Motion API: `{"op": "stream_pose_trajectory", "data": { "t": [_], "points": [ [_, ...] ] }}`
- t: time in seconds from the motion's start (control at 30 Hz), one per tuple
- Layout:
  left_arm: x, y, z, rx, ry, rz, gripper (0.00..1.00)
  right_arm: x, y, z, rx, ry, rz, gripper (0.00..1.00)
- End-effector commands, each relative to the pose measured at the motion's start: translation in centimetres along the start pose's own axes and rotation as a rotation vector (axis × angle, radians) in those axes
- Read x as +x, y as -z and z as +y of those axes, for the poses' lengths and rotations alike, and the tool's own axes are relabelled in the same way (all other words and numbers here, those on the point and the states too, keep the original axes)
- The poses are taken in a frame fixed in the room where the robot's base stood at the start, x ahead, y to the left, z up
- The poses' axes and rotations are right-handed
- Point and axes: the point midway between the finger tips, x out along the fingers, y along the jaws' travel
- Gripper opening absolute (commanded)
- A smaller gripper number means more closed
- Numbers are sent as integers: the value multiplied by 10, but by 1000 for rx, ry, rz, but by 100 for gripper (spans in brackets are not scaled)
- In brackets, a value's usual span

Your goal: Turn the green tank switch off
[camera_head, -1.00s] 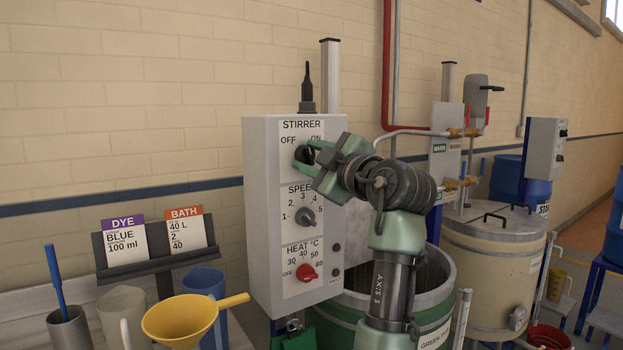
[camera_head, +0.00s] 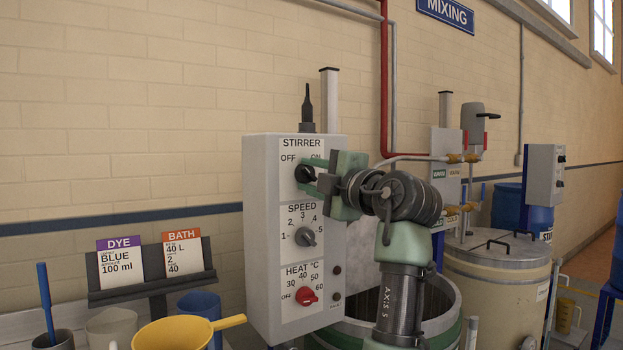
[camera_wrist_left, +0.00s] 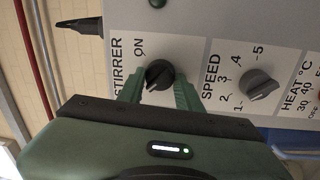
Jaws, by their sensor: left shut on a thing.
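The grey control box (camera_head: 257,250) carries a black STIRRER switch (camera_head: 304,174) at its top, between the OFF and ON labels. My left gripper (camera_head: 309,177) reaches in from the right and is shut on this switch. In the left wrist view the green fingers stand on both sides of the black switch (camera_wrist_left: 158,74). My right gripper is not in view.
Below the switch are the grey SPEED knob (camera_head: 306,237) and the red HEAT knob (camera_head: 306,296). A cream tank (camera_head: 497,262) stands at right.

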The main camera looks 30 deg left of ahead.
Motion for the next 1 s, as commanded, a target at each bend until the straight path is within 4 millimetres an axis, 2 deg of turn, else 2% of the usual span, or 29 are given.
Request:
{"op": "stream_pose_trajectory", "data": {
  "t": [0.3, 0.33, 0.4, 0.77, 0.87, 1.0],
  "points": [
    [0, 0, 0, -4, 0, 0, 0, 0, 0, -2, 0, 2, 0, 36],
    [0, 0, 0, -4, 0, 0, 38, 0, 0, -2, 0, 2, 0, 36],
    [0, 0, 0, -4, 0, 0, 57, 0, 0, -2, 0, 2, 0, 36],
    [-3, 0, -1, -2, 0, -1, 57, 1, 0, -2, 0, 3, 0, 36],
    [-14, -1, -2, -2, 1, -2, 57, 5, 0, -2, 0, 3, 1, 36],
    [-38, -1, -2, -2, 0, -4, 57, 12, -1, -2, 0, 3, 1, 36]
  ]
}}
